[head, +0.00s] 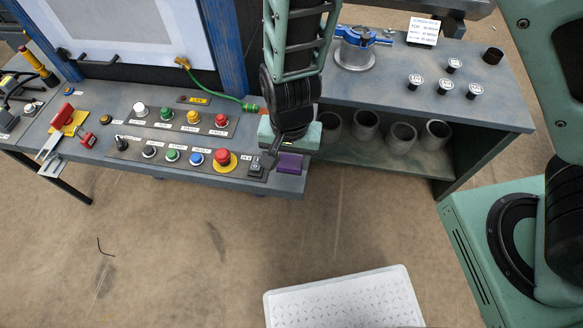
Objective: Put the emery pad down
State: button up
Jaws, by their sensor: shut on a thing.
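The emery pad appears to be the small purple block (289,163) at the right front end of the control console (225,178). My gripper (274,155) reaches down over this end of the console, right beside the purple block. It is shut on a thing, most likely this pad. The fingertips are small and dark, and my wrist hides part of the grip. I cannot tell whether the pad touches the console top.
Buttons, a red emergency stop (222,156) and a black switch (257,168) are left of my gripper. A green cable (222,96) runs behind. A white perforated tray (345,300) lies below.

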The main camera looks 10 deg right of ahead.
aim_at(290, 168)
jog(key=shift+f, duration=2.1)
jog(key=shift+b, duration=0.3)
jog(key=shift+f, duration=0.2)
jog(key=o, duration=1.1)
jog(key=shift+r, duration=0.2)
notch_tip(290, 168, up, 12)
jog(key=shift+r+p, duration=0.1)
jog(key=shift+p, duration=1.15)
jog(key=s+d+r+n, duration=0.2)
jog(key=s+r+n, duration=0.1)
jog(key=r+n, duration=0.1)
jog(key=s+d+r+n, duration=0.3)
jog(key=s+r, duration=0.1)
jog(key=r, duration=0.1)
jog(key=s+d+r+n, duration=0.3)
jog(key=s+r+n, duration=0.1)
jog(key=r, duration=0.1)
jog(key=shift+s+r+n+y, duration=0.1)
jog(key=shift+r+n+y, duration=0.2)
jog(key=shift+r, duration=0.05)
